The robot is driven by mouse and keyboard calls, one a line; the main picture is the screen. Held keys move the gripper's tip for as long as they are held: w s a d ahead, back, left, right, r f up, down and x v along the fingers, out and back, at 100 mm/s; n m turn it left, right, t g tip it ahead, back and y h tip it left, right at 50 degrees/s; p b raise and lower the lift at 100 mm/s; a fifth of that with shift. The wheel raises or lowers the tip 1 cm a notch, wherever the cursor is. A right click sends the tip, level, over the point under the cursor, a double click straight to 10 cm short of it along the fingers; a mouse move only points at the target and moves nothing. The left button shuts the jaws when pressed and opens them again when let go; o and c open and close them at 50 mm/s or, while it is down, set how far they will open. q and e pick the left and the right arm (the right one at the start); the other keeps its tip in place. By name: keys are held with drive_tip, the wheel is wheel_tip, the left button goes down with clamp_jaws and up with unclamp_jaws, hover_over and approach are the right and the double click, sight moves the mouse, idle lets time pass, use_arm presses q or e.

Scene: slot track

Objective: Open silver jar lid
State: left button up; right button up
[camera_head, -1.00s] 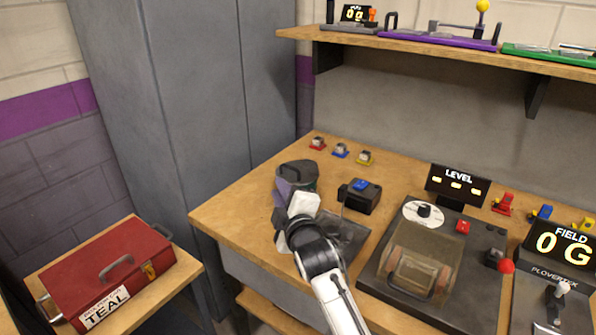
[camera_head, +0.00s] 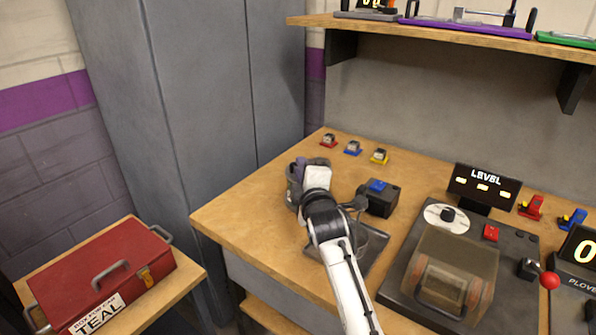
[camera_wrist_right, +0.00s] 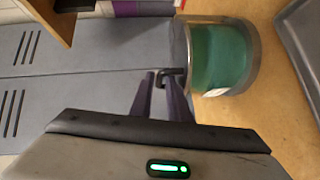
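The silver jar (camera_head: 292,194) stands near the left part of the workbench, partly hidden behind my right gripper. In the right wrist view the jar (camera_wrist_right: 222,56) has a teal body between silver bands. Its silver lid (camera_wrist_right: 182,50) is on the jar, with a dark hooked handle (camera_wrist_right: 171,73) sticking out. My right gripper (camera_wrist_right: 161,76) has its two purple fingers close on either side of this handle. The fingers are near together, but I cannot tell whether they press on the handle. In the head view the right gripper (camera_head: 302,168) is at the jar's top. My left gripper is not in view.
A dark tray (camera_head: 372,246) lies in front of the jar, partly under my arm. A black box with a blue button (camera_head: 380,198) stands to its right. A console (camera_head: 505,240) is farther right. A red toolbox (camera_head: 98,262) sits at lower left. A shelf (camera_head: 450,40) hangs above.

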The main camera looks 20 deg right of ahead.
drive_tip(key=shift+c, duration=0.4)
clamp_jaws()
idle(1.1)
